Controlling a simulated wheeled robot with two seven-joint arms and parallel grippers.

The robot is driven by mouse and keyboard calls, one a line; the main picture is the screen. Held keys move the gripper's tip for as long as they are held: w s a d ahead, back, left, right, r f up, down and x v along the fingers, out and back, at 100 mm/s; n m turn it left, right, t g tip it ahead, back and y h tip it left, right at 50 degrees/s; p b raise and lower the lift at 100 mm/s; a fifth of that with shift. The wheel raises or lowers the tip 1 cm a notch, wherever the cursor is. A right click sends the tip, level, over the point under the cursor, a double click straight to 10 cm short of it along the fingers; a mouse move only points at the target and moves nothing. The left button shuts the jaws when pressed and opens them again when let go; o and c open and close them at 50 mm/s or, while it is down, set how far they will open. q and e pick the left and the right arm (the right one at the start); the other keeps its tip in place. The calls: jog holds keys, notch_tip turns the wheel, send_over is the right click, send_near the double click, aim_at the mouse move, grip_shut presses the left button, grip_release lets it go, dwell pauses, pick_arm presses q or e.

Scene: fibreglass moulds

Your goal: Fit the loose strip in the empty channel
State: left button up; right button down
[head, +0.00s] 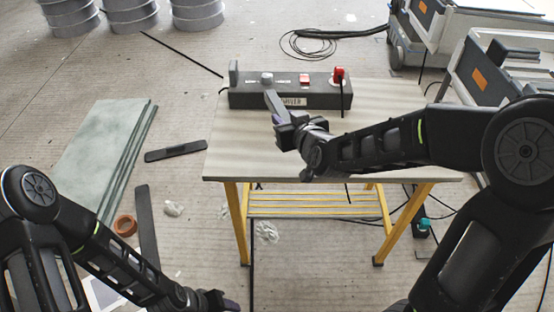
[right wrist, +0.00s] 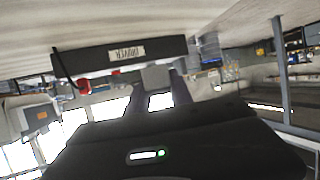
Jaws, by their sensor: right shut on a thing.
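A long dark box (head: 315,94) with a pale label lies along the back of the worktable. Several small fittings stand on top, among them a grey block (head: 267,78) and a red knob (head: 339,74). My right gripper (head: 270,95) is at the front of the box, its fingers pointing at the grey block. In the right wrist view, which is upside down, the grey block (right wrist: 156,76) sits between the fingertips, and the gripper appears shut on it. I cannot make out a loose strip or an empty channel. My left gripper (head: 215,300) is low at the bottom edge, its fingers unclear.
The pale worktable (head: 232,150) is bare in front of the box. A dark flat bar (head: 176,151), a tape roll (head: 125,225) and greenish panels (head: 98,150) lie on the floor at left. Grey drums stand behind; machines (head: 490,65) stand at right.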

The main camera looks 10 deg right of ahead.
jog(key=shift+s+a+f+b, duration=0.2)
jog(key=shift+a+f+b, duration=0.1)
jog(key=shift+f, duration=0.15)
pick_arm(q)
jog(key=shift+f, duration=0.85)
pick_arm(e)
jog(key=shift+r, duration=0.15)
jog(key=b, duration=0.1)
send_over(283, 157)
notch_tip(283, 157, down, 6)
jog(key=shift+r, duration=0.1)
pick_arm(q)
jog(key=shift+f, duration=0.8)
pick_arm(e)
jog(key=shift+f, duration=0.25)
jog(key=shift+f+b, duration=0.65)
jog(key=shift+f, duration=1.3)
pick_arm(q)
jog(key=shift+f, duration=0.45)
pick_arm(e)
jog(key=shift+r, duration=0.1)
